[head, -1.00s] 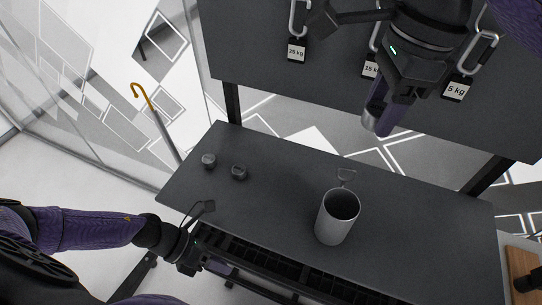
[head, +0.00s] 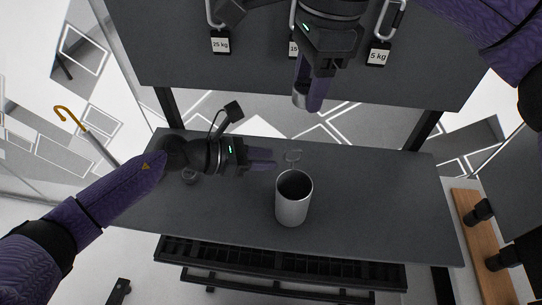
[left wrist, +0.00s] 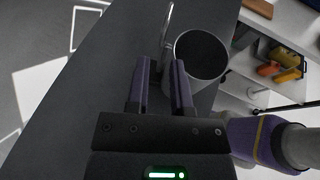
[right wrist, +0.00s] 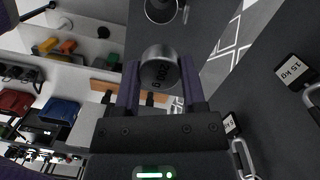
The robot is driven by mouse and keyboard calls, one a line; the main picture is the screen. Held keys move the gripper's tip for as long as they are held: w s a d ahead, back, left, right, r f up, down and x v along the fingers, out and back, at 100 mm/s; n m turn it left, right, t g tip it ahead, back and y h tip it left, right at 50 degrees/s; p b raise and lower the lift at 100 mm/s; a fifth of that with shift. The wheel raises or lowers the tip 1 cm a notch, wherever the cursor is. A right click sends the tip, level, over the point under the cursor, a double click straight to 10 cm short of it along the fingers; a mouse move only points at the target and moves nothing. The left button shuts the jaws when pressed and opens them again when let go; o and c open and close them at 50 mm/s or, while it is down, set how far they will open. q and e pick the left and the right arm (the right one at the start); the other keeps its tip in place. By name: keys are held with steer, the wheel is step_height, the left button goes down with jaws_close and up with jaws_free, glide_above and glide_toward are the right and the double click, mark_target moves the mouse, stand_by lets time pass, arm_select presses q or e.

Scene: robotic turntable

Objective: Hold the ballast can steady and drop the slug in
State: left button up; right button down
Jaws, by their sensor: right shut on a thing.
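The ballast can (head: 292,207) is a light grey open cup standing upright on the dark table, with a thin loop handle (head: 293,156) at its far side. My left gripper (head: 274,160) is open just left of the handle. In the left wrist view the handle (left wrist: 168,28) stands just ahead of the fingertips, near the can (left wrist: 202,55); I cannot tell whether they touch. My right gripper (head: 308,104) is shut on the metal slug (head: 299,98), held high above and behind the can. The slug (right wrist: 160,72) shows printed marking in the right wrist view.
A hanging panel with weight labels, such as 5 kg (head: 378,56), stands behind. The table right of the can is clear. A wooden board (head: 480,245) lies at far right.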

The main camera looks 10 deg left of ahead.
arm_select(q)
steer(key=x, duration=0.3)
steer(key=shift+c, duration=0.2)
